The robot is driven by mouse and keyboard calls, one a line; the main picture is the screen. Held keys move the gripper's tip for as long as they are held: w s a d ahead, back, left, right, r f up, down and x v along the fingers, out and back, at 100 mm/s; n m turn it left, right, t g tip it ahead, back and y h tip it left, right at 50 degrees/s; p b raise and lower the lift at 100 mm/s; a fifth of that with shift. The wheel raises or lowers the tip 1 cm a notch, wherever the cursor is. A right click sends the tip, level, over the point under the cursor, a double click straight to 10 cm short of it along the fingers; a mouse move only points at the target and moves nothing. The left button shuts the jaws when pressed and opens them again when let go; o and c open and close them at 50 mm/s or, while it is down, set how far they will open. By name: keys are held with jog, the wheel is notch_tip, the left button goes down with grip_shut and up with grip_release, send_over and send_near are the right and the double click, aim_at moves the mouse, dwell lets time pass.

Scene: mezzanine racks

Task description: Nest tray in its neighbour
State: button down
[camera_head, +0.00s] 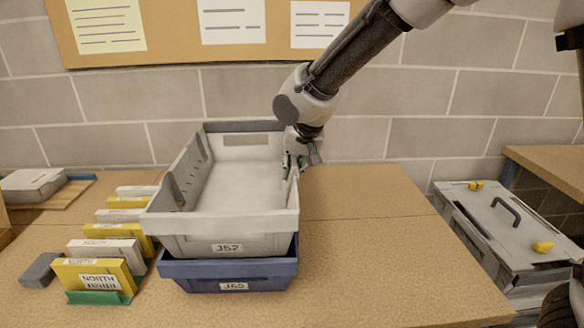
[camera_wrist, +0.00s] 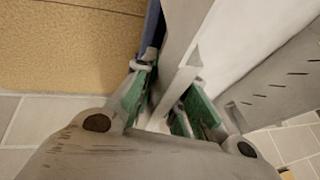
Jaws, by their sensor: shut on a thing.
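A grey tray (camera_head: 222,222) marked J52 sits above a blue tray (camera_head: 232,270) marked J65 on the table. The grey tray looks empty and roughly level, lined up over the blue one. How deep it sits in the blue tray is hidden. My gripper (camera_head: 296,163) is at the grey tray's right wall, toward the back. In the wrist view my gripper (camera_wrist: 167,105) has its green pads on either side of the grey tray's wall (camera_wrist: 180,60), shut on it. A strip of the blue tray (camera_wrist: 152,30) shows beside that wall.
Several yellow and white boxes (camera_head: 95,275) stand in a row left of the trays, with a dark grey block (camera_head: 40,270) beside them. A grey lidded case (camera_head: 505,230) is at the right. The table (camera_head: 375,240) right of the trays is clear. A block wall (camera_head: 250,92) stands behind.

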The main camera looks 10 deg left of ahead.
jog(key=shift+f, duration=1.65)
jog(key=c, duration=1.4)
grip_release()
jog(key=shift+o, duration=0.2)
jog(key=shift+f, duration=0.1)
jog(key=v, duration=1.2)
